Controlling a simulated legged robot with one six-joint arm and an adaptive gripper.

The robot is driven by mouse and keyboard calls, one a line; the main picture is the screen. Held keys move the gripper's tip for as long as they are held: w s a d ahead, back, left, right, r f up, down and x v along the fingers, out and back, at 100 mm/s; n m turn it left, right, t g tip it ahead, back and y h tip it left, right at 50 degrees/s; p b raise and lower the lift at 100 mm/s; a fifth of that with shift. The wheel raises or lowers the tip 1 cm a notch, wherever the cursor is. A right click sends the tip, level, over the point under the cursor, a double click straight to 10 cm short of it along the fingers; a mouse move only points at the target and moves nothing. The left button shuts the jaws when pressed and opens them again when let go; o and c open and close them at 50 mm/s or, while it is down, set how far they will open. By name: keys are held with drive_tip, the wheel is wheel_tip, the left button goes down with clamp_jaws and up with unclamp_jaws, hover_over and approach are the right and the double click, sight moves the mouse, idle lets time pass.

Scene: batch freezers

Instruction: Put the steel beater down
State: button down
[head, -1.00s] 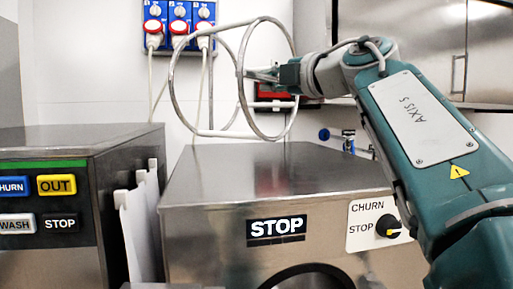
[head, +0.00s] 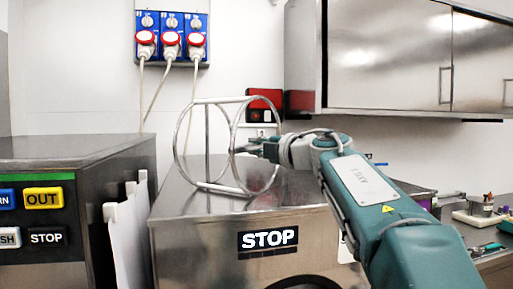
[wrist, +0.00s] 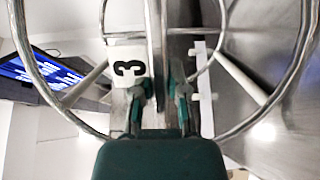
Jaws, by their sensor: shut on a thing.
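The steel beater (head: 232,188) is a frame of two round metal rings joined by bars. In the head view it is upright at the top of the middle freezer (head: 300,190), its lower edge at or just above the steel top; I cannot tell if it touches. My gripper (head: 258,148) is at its right side, shut on it.
A second freezer (head: 70,150) with OUT and STOP buttons stands at left, white panels (head: 128,235) between the two. Blue wall sockets (head: 172,38) with cables hang behind. A steel cabinet (head: 390,60) overhangs at right. A counter with small items (head: 480,215) is at far right.

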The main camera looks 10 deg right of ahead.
drive_tip(key=shift+a+f, duration=0.1)
drive_tip(key=c, duration=0.7)
unclamp_jaws()
drive_tip(key=shift+o, duration=0.2)
drive_tip(key=v, duration=1.2)
